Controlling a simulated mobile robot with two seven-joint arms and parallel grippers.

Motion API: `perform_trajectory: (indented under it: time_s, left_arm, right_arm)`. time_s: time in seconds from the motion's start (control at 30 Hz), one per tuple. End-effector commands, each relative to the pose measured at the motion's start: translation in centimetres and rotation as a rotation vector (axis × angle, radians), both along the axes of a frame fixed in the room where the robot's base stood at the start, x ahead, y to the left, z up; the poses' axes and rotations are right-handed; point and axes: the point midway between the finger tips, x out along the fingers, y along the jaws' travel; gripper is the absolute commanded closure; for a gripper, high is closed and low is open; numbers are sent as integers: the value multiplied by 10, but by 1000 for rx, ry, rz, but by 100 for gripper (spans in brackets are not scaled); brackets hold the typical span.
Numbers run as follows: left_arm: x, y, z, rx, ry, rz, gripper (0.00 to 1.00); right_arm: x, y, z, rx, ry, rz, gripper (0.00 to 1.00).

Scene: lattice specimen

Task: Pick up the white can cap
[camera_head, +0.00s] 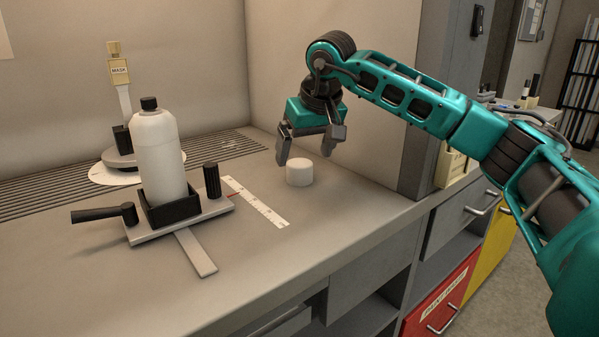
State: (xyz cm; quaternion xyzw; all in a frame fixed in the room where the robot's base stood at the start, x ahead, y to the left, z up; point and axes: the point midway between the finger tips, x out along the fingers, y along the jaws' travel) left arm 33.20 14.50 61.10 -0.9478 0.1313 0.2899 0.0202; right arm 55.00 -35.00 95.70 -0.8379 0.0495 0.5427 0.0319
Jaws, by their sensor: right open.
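The white can cap (299,172) is a short white cylinder standing on the grey counter, right of the middle of the worktop. My right gripper (306,160) comes in from the right on a teal arm and points down. Its two dark fingers are apart, one at the cap's upper left and one above its right. The gripper is open and empty, and the cap still rests on the counter. Whether the fingers are level with the cap in depth is hard to tell. My left gripper is not in view.
A white bottle with a black cap (157,155) stands in a black holder on a fixture with a handle (105,214). A white ruler strip (258,203) lies between fixture and cap. A labelled stand (120,85) is behind.

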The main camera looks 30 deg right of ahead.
Motion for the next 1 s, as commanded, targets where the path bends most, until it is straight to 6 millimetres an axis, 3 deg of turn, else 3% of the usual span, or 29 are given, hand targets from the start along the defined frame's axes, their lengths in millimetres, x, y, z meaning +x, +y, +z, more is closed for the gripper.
perform_trajectory:
  time_s: [0.3,0.53,1.0]
  left_arm:
    - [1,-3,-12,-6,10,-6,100]
    - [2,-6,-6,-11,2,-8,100]
    - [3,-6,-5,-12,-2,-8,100]
  right_arm:
    - [19,1,-41,0,1,0,7]
    - [20,1,-41,0,0,0,7]
    - [20,1,-41,0,0,0,52]
